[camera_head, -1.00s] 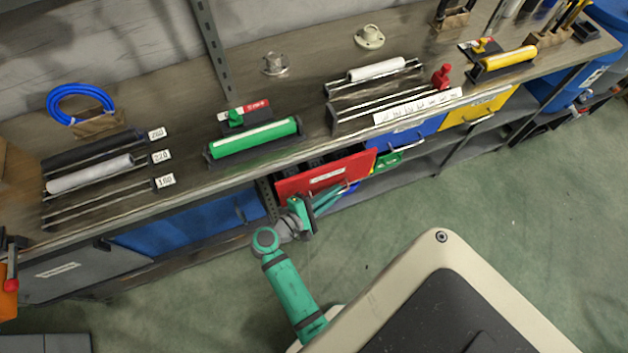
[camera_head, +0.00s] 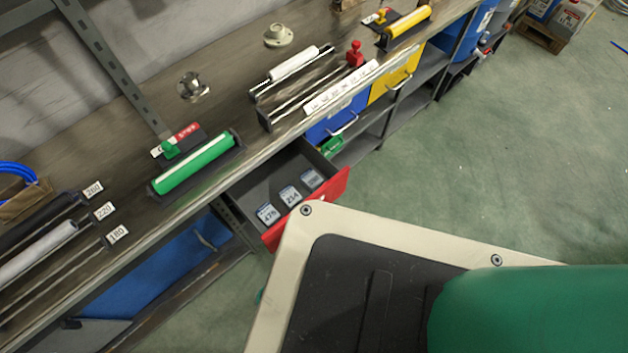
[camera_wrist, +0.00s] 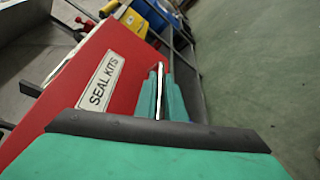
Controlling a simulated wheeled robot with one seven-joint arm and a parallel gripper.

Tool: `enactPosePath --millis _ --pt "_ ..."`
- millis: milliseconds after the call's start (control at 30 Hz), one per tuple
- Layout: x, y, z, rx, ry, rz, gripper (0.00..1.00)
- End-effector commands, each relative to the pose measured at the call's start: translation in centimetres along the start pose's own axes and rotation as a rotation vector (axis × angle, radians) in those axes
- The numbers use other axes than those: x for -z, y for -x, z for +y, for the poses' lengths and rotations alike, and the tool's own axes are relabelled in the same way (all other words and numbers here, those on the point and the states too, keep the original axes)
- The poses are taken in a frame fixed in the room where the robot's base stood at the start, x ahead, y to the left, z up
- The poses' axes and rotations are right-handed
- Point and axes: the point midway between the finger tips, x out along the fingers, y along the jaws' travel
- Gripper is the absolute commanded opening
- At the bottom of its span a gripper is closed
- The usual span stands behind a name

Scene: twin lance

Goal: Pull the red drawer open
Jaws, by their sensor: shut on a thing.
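The red drawer (camera_head: 338,185) stands pulled well out of the bench in the head view. Its inside shows several small labelled packets (camera_head: 290,196). Part of its red front is hidden behind my own body. In the wrist view the red front (camera_wrist: 80,85) carries a "SEAL KITS" label (camera_wrist: 101,82). A bright metal handle (camera_wrist: 160,78) stands out from its right part. My gripper (camera_wrist: 160,98), with green fingers, is shut on the handle. In the head view my gripper is hidden.
The workbench (camera_head: 215,95) holds a green roller (camera_head: 194,162) and other rollers. A blue drawer (camera_head: 337,119) and a yellow drawer (camera_head: 393,78) are to the right of the red one.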

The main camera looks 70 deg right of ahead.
Motion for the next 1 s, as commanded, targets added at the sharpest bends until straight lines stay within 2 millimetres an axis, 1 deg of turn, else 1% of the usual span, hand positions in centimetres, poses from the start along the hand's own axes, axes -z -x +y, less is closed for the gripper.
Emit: enactPosePath --millis 167,200,233,500,633,767,1000 --pt "0.1 0.1 0.1 0.0 -0.001 0.003 0.0" --pt "0.1 0.1 0.1 0.0 -0.001 0.003 0.14" --pt "0.1 0.1 0.1 0.0 -0.001 0.003 0.17" --pt "0.1 0.1 0.0 0.0 0.0 0.002 0.17" --pt "0.2 0.7 0.1 -0.001 0.0 0.004 0.17" --pt "0.2 2.5 0.1 -0.001 0.0 0.005 0.17" --pt "0.2 7.0 0.0 -0.001 0.0 0.006 0.17"
